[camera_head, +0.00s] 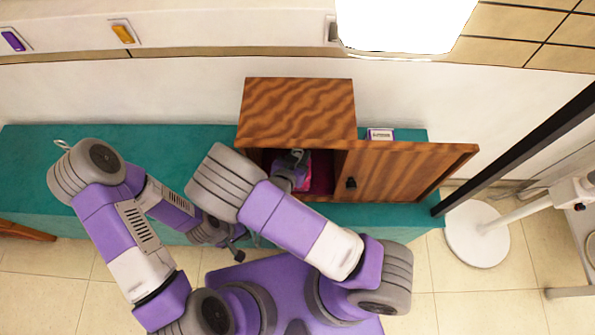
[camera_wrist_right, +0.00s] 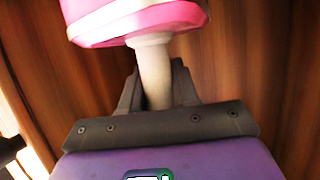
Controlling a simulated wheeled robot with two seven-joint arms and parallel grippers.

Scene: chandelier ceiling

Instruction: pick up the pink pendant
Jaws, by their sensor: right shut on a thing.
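The pink pendant (camera_wrist_right: 138,20) has a pink and white body on a pale stem. In the right wrist view its stem stands between the dark fingers of my right gripper (camera_wrist_right: 157,88), which is shut on it. In the head view my right gripper (camera_head: 296,158) reaches into the open wooden cabinet (camera_head: 298,108), and a bit of the pink pendant (camera_head: 304,178) shows beside it; the rest is hidden by the gripper and arm. My left gripper (camera_head: 237,250) hangs low in front of the teal counter, away from the cabinet; its finger opening is unclear.
The cabinet door (camera_head: 405,172) stands swung open to the right. A small box (camera_head: 380,134) sits behind it on the teal counter (camera_head: 32,165). A black pole (camera_head: 520,150) and a white round base (camera_head: 476,235) stand at the right. The left counter is mostly clear.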

